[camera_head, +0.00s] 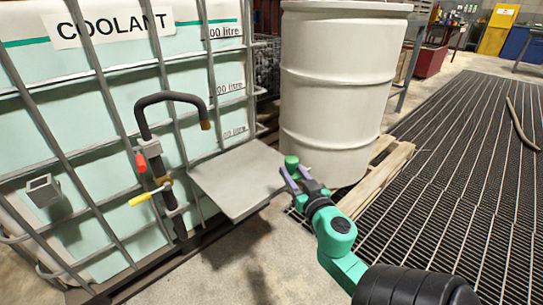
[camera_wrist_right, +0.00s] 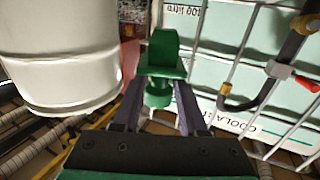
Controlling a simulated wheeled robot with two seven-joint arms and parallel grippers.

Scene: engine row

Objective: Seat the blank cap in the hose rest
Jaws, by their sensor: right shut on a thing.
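The green blank cap (camera_head: 291,162) is held up between the purple-grey fingers of my right gripper (camera_head: 293,178). In the right wrist view the cap (camera_wrist_right: 163,52) sits at the fingertips of the gripper (camera_wrist_right: 160,95), with a wide block above a rounder lower part. A grey square socket (camera_head: 43,191) on the cage at the left looks like the hose rest. It appears hollow, and the cap is far to its right, apart from it. My left gripper is not in view.
A black hose with a nozzle (camera_head: 172,98), with red and yellow handles, hangs on the coolant tank's cage (camera_head: 115,160). A grey shelf plate (camera_head: 238,180) juts out left of my gripper. A white drum (camera_head: 335,85) on a wooden pallet (camera_head: 375,180) stands close behind it.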

